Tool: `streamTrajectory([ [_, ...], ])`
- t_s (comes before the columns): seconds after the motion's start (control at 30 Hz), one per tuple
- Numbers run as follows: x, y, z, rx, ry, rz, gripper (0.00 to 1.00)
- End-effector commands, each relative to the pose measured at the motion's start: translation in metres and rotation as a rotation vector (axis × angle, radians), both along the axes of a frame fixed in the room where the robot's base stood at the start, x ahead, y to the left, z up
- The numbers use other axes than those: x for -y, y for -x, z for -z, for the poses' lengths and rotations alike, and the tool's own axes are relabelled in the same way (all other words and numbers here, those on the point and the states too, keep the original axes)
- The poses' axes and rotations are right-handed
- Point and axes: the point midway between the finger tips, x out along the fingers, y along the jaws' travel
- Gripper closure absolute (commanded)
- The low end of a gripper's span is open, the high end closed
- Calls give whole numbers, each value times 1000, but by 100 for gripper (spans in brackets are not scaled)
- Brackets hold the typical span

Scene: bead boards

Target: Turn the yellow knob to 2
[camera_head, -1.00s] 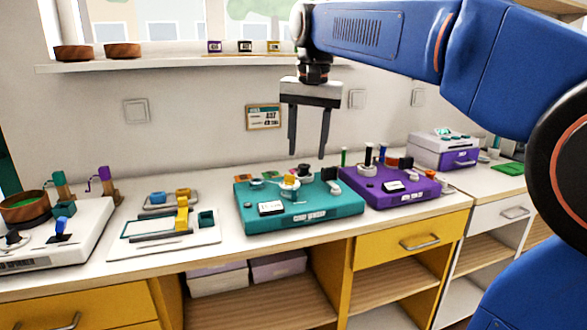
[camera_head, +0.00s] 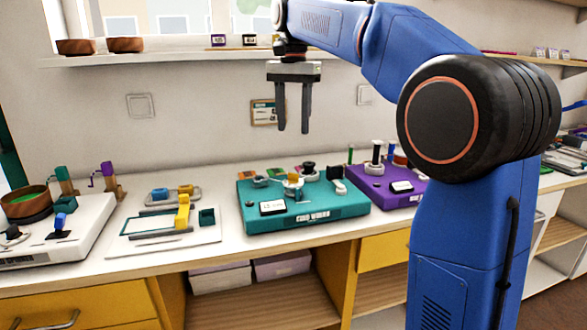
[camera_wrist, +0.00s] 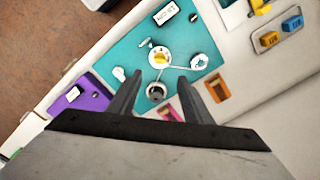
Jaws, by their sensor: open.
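The yellow knob (camera_head: 294,178) stands on a pale round dial near the middle of the teal board (camera_head: 320,214). In the wrist view the yellow knob (camera_wrist: 160,57) shows from above, on its white disc, beyond my fingertips. Which number it points to is too small to read. My gripper (camera_head: 293,130) is open and empty. It hangs in the air above and behind the teal board, fingers down, apart from the knob. In the wrist view my gripper (camera_wrist: 160,78) shows its two fingers spread, with a dark round knob (camera_wrist: 155,93) seen between them.
A purple board (camera_head: 372,190) stands right of the teal one, partly behind my arm. A white board with a yellow slider (camera_head: 183,212) lies to the left. A shelf with wooden bowls (camera_head: 125,45) runs along the wall. Air above the teal board is clear.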

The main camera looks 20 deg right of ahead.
Motion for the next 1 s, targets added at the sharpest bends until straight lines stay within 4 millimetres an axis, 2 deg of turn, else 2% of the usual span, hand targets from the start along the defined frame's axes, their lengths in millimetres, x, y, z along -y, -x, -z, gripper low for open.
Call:
streamTrajectory([
  [0.1,0,1,22,-1,0,0,55],
  [0.6,0,1,107,0,0,-1,55],
  [0.8,0,1,127,0,0,-1,55],
  [1.0,0,0,134,1,0,-1,55],
])
